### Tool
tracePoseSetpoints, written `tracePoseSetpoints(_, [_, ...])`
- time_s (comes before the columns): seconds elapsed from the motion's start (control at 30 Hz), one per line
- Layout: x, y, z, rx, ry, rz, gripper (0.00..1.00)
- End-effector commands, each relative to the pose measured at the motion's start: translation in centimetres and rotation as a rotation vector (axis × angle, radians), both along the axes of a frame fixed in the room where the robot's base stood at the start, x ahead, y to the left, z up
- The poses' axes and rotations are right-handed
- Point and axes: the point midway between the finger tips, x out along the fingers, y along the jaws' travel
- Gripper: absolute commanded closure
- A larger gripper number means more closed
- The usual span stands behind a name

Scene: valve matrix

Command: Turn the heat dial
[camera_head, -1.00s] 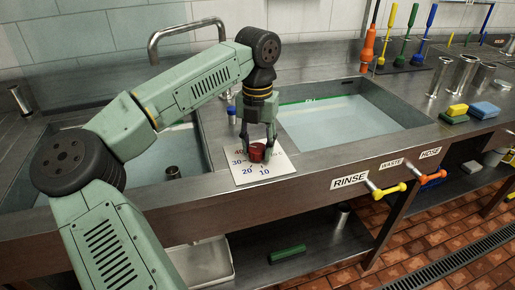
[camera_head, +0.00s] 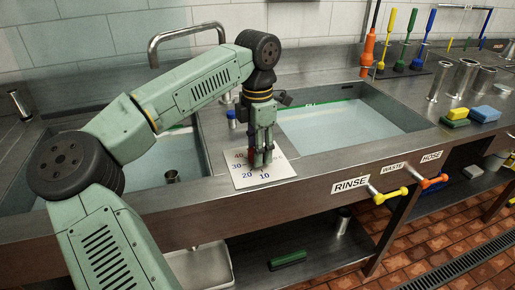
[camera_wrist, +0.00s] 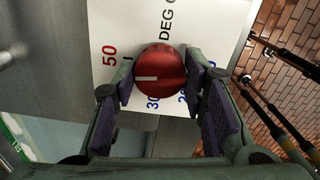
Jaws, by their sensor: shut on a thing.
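The red heat dial (camera_wrist: 162,62) sits on a white plate (camera_head: 240,180) printed with degree numbers, on the counter between two sinks. My gripper (camera_head: 261,160) reaches down over it and is shut on the dial, with a finger on each side in the wrist view. The dial's white pointer (camera_wrist: 147,78) points left in the wrist view, between the red 50 (camera_wrist: 109,56) and the blue 30 (camera_wrist: 153,102). The left finger covers part of the scale there. In the head view my fingers hide most of the dial.
Water-filled sinks lie on both sides, the right one (camera_head: 340,127) and the left one. A curved tap (camera_head: 185,32) stands behind. A blue-capped fitting (camera_head: 231,116) is behind the plate. RINSE (camera_head: 350,184), WASTE and HOSE valves line the front. Brushes, cups and sponges stand at right.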

Motion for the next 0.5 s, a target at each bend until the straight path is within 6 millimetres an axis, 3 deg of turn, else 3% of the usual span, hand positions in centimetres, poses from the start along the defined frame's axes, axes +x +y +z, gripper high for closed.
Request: tracePoseSetpoints(0.5, [0.04, 0.0, 0.08, 0.0, -0.002, -0.062, 0.89])
